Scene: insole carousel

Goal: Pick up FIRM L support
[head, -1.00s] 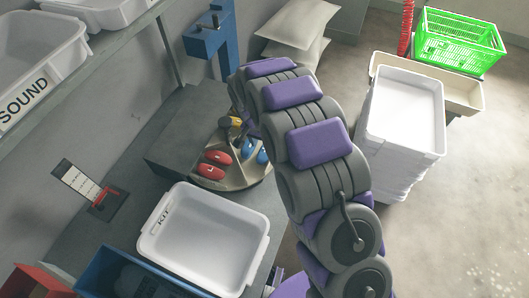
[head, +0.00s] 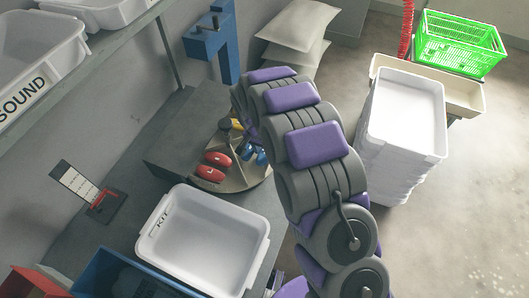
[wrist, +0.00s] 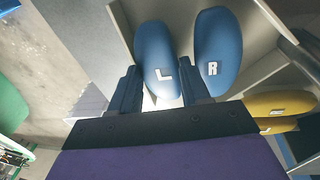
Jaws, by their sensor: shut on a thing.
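In the wrist view my gripper (wrist: 160,66) is shut on a blue support (wrist: 157,45) marked L, with one finger on each side of it. A matching blue support marked R (wrist: 218,55) lies just to its right, close to the right finger. In the head view blue supports (head: 261,158) show partly on the round carousel (head: 233,182), beside my arm. My gripper is hidden behind my arm there. The word FIRM is not legible on any support.
Red supports (head: 210,172) and yellow supports (wrist: 280,103) sit in other carousel sections, parted by upright dividers. A white KIT tray (head: 205,240) stands in front of the carousel. A blue post (head: 222,45) rises behind. Stacked white trays (head: 403,120) stand at the right.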

